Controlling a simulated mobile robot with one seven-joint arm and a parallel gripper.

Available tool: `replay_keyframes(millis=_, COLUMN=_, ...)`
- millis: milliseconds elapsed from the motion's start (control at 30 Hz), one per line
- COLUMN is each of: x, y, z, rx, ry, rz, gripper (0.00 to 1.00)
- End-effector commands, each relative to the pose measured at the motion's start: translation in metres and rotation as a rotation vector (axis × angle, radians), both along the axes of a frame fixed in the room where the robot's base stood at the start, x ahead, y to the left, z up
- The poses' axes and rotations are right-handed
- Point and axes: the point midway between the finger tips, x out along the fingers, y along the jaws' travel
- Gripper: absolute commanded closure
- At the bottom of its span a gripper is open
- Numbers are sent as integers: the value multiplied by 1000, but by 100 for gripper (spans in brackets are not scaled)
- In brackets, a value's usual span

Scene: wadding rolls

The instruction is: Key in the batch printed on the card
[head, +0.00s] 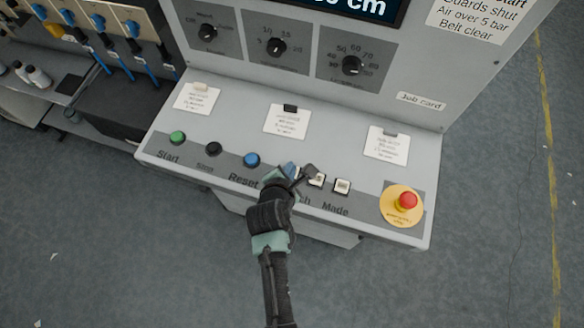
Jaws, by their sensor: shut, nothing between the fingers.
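A "Job card" label (421,101) is on the panel above the right card. Two small white counters or keys, one (316,179) beside my gripper and one (342,186) above "Made", sit on the front strip. The label ending in "ch" is partly hidden by my gripper (301,173). My gripper is shut and empty, over the strip right of Reset; contact cannot be told.
Green Start (177,137), black Stop (213,148) and blue Reset (251,160) buttons are left of my gripper. A red emergency stop (407,200) is at the right. Three dials, including the right dial (352,65), and a cropped display (350,8) are above.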

Motion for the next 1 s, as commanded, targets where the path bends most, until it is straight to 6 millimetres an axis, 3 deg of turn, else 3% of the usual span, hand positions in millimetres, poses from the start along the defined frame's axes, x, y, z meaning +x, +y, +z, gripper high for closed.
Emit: replay_keyframes(millis=1000, x=-1, y=0, z=-7, rx=0, ry=2, rz=-1, gripper=100)
